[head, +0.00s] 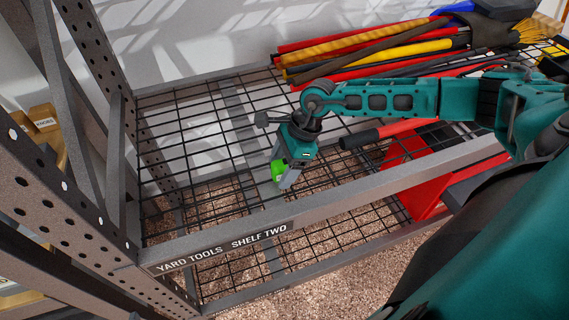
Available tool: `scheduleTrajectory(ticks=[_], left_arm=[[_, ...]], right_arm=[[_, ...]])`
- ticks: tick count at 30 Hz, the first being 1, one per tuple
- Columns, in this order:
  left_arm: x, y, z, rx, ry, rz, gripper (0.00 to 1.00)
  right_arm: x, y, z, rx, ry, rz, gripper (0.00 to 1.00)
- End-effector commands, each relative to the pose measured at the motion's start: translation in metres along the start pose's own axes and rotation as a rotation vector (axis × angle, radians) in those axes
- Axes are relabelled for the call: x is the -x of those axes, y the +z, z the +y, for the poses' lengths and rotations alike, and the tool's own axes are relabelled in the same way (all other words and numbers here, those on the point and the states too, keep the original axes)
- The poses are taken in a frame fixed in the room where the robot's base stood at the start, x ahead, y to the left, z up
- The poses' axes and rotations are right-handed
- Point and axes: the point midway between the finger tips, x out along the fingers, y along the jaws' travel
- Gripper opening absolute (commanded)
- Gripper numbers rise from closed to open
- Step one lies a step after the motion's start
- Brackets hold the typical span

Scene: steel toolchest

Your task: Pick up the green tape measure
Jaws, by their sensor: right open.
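The green tape measure (277,170) is a small bright green thing low at the tip of my right gripper (283,177). It seems to be on the wire shelf (195,165), near the front rail. My right gripper points down, with its fingers at the tape measure and partly in front of it. Its jaws are open, and I cannot tell whether they touch the tape measure. My left gripper is not in view.
The front rail (220,244) carries a label reading "YARD TOOLS SHELF TWO". Long-handled tools (370,46) lie along the back right. A red-bladed tool (428,190) stands at right. A perforated steel upright (70,180) is at left. The shelf's left part is bare.

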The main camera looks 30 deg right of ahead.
Motion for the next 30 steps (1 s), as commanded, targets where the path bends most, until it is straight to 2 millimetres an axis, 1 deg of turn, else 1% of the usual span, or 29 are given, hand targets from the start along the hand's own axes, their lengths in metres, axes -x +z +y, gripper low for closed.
scheduleTrajectory(ticks=[3, 8, 9, 27, 30], left_arm=[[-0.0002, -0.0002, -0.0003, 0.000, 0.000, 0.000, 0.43], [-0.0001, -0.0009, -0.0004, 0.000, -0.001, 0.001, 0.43], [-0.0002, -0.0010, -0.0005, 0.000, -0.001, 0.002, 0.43], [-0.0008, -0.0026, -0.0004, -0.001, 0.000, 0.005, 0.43], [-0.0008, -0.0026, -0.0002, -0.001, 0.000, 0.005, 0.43]], right_arm=[[-0.0052, -0.0004, -0.0001, 0.000, -0.001, 0.001, 0.68], [-0.0050, -0.0004, -0.0001, 0.000, -0.001, 0.000, 0.68], [-0.0050, -0.0003, 0.0000, 0.000, -0.001, 0.000, 0.66], [-0.0046, -0.0002, 0.0000, 0.000, -0.001, 0.000, 0.09], [-0.0042, 0.0001, -0.0003, 0.000, -0.001, -0.001, 0.08]])
